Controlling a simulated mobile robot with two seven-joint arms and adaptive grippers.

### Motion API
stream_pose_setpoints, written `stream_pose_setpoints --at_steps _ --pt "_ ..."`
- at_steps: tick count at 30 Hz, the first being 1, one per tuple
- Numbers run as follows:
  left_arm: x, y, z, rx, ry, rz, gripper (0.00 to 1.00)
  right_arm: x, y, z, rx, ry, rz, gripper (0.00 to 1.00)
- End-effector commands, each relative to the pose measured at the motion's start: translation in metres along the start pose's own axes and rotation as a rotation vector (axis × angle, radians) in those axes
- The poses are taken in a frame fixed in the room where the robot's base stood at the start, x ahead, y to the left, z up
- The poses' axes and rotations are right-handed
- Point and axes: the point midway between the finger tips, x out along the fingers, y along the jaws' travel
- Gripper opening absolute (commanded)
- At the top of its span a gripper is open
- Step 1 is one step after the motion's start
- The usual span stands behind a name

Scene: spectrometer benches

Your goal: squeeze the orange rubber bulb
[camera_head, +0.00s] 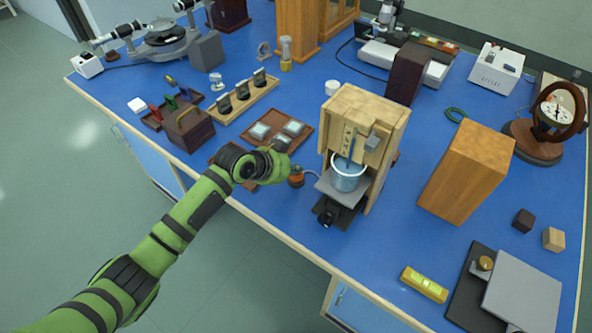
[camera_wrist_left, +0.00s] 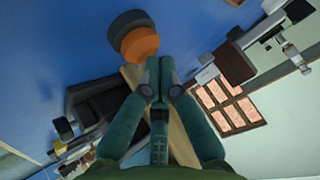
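The orange rubber bulb (camera_head: 296,181) sits on the blue bench near its front edge, just left of a wooden stand, with a dark part joined to it. A thin pale tube runs from it toward the stand. In the left wrist view the bulb (camera_wrist_left: 138,45) lies just above and left of the fingertips. My left gripper (camera_head: 281,160) is beside the bulb in the head view, reaching from the left. In the left wrist view its green fingertips (camera_wrist_left: 160,78) are together with nothing visible between them. Whether they touch the bulb I cannot tell. My right gripper is not in view.
The wooden stand (camera_head: 378,110) holds a glass beaker (camera_head: 347,175) right of the bulb. A brown tray (camera_head: 290,146) with glass dishes lies behind my gripper. A wooden block (camera_head: 465,172) and yellow level (camera_head: 424,284) are to the right.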

Motion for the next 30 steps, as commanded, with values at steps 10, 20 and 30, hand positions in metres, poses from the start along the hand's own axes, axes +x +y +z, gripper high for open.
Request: stream_pose_setpoints --at_steps 10,20,30 --pt "-0.011 -0.004 -0.01 0.0 -0.002 0.001 0.0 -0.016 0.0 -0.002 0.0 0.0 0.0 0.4" --pt "-0.014 -0.005 -0.013 0.0 0.0 0.0 0.0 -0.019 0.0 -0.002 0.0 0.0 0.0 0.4" --pt "-0.038 -0.015 -0.035 0.001 0.0 -0.001 0.0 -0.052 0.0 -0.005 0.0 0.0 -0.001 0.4"
